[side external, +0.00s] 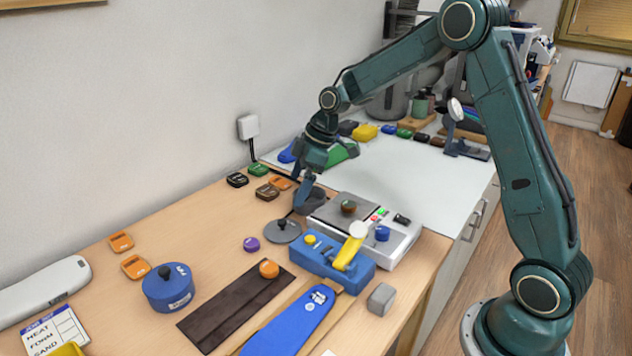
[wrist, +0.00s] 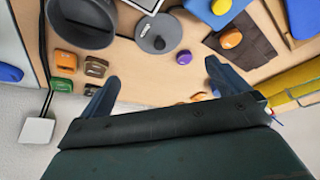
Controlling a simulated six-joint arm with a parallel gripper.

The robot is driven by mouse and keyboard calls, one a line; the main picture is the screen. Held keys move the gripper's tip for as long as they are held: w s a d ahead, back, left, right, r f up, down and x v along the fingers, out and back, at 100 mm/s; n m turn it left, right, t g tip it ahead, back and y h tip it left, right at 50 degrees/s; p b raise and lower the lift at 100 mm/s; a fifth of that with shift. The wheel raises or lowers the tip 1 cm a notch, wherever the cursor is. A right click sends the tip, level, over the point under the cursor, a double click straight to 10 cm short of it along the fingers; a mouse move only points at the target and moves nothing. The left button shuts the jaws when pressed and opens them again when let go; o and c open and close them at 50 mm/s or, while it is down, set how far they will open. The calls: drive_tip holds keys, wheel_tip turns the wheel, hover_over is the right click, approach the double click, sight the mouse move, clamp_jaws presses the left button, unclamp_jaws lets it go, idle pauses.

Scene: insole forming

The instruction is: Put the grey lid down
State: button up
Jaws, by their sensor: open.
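The grey lid (side external: 283,231) is a round dark disc with a black knob. It lies flat on the wooden table beside the grey pot (side external: 311,203), and its knob points up. In the wrist view the lid (wrist: 158,34) is beyond my fingertips, apart from them. The pot (wrist: 82,38) shows there uncovered, with its dark inside visible. My gripper (side external: 302,190) is just above the table, close by the pot in the side view. In the wrist view my gripper (wrist: 161,86) has its fingers wide apart with nothing held between them.
A purple knob (side external: 251,244) is near the lid. Orange, brown and green blocks (side external: 268,191) lie near the wall. A grey and white machine (side external: 365,225) and a blue press (side external: 330,262) are to the right. A blue lidded pot (side external: 168,288) stands at front left.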

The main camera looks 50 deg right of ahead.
drive_tip(key=shift+r, duration=0.1)
drive_tip(key=s+a+r+m+t+h, duration=0.15)
drive_tip(key=s+a+r+m, duration=0.25)
drive_tip(key=s+r, duration=1)
drive_tip(key=s+m+h, duration=0.1)
drive_tip(key=s+m, duration=0.4)
drive_tip(key=s, duration=1.3)
drive_tip(key=shift+s+a+f+t+h, duration=0.35)
drive_tip(key=shift+a+t, duration=0.05)
drive_tip(key=shift+t, duration=0.05)
